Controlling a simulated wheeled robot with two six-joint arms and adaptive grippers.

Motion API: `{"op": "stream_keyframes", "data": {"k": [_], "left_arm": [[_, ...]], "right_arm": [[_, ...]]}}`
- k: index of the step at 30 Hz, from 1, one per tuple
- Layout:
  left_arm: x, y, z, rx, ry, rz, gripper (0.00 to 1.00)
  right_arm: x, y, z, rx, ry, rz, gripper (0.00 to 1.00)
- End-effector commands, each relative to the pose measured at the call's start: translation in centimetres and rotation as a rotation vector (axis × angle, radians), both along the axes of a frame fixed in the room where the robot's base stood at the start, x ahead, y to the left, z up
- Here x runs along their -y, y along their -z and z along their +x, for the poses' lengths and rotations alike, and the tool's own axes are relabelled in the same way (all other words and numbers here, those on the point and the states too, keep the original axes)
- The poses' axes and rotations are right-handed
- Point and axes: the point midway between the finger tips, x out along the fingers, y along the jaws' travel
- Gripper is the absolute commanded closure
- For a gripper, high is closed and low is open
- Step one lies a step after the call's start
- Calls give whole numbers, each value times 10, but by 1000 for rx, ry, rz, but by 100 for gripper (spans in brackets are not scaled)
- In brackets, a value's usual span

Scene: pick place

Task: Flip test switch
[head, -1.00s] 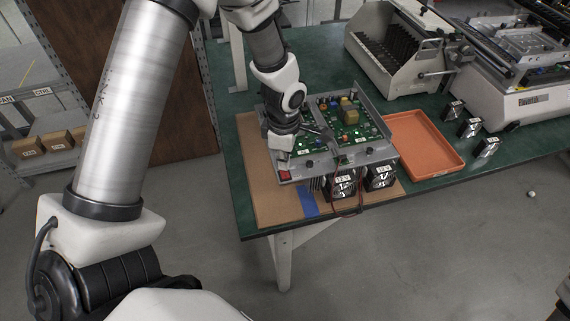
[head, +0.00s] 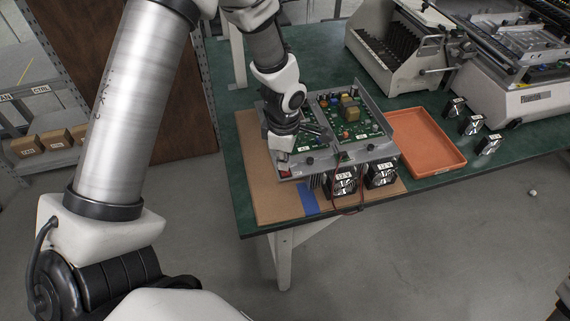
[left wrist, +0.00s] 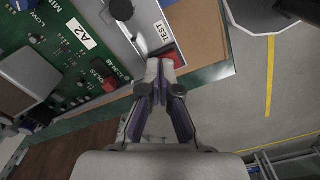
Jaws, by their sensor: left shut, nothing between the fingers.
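The test switch is a small red rocker (head: 285,173) at the front left corner of the grey metal test fixture (head: 350,155). In the left wrist view the red switch (left wrist: 173,57) sits beside a white label reading TEST (left wrist: 162,33). My left gripper (left wrist: 158,72) is shut and empty, its fingertips right at the switch and partly covering it. I cannot tell whether they press on it. In the head view my left gripper (head: 281,157) comes down over that corner. The rocker's tilt cannot be made out. My right gripper is not in view.
The fixture holds green circuit boards (head: 346,115), with two 12 V fans (head: 381,174) at its front. It stands on a brown mat (head: 262,190) on a green table (head: 410,183). An orange tray (head: 425,143) and several small fans (head: 472,125) lie to the right.

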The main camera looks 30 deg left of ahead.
Motion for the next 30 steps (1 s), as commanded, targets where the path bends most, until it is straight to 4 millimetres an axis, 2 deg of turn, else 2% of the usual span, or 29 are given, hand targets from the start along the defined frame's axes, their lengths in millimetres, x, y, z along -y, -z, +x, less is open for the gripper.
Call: {"op": "stream_keyframes", "data": {"k": [7,24,30], "left_arm": [[0,-4,0,0,0,0,100],[0,-60,0,0,0,0,100],[0,-70,0,-1,0,0,100]], "right_arm": [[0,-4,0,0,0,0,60],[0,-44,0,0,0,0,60],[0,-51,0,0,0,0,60]]}}
